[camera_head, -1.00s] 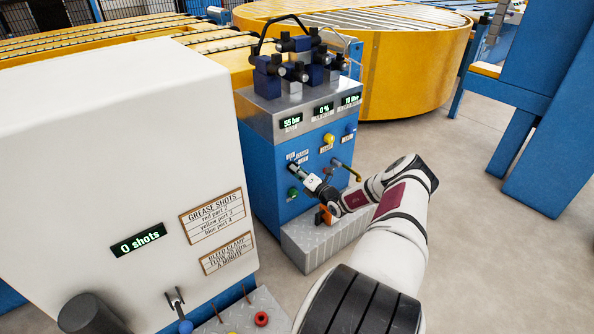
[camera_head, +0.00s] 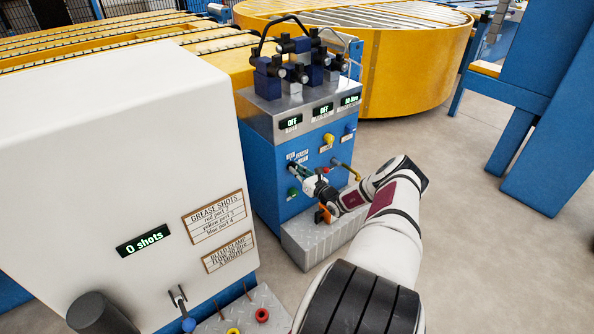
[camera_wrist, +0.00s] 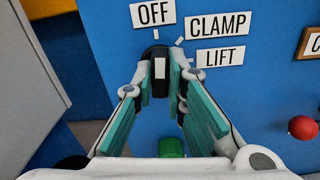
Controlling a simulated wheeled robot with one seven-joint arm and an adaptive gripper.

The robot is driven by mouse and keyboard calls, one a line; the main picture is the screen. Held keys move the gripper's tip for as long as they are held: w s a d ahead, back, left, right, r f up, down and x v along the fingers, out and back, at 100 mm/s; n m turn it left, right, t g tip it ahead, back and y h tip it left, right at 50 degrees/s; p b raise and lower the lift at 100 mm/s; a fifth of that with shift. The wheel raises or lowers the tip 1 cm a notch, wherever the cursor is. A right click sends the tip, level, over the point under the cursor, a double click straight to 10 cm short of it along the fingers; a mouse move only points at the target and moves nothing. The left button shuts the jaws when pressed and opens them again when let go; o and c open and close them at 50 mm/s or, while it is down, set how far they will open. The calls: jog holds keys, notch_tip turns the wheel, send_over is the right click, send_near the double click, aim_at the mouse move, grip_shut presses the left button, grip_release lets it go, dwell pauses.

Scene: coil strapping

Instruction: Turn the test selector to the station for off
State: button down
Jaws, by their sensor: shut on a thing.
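The test selector (camera_wrist: 160,82) is a black knob with a white pointer mark on the blue panel. In the wrist view its pointer stands nearly upright, towards the OFF label (camera_wrist: 153,13). The CLAMP label (camera_wrist: 217,26) and the LIFT label (camera_wrist: 220,56) are to its right. My gripper (camera_wrist: 160,66) is shut on the selector, one teal finger on each side. In the head view my gripper (camera_head: 299,170) reaches the front of the blue cabinet (camera_head: 263,165) and largely hides the selector. Two cabinet displays (camera_head: 293,122) read OFF.
A green button (camera_wrist: 172,147) sits below the selector, between my fingers in the wrist view. A red knob (camera_wrist: 302,127) is to the right. A white cabinet (camera_head: 110,150) stands close on the left. A metal step (camera_head: 318,243) lies below the blue cabinet.

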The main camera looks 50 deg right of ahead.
jog(key=shift+n, duration=0.6)
jog(key=c, duration=1.6)
grip_release()
jog(key=v, duration=1.2)
jog(key=shift+s, duration=0.1)
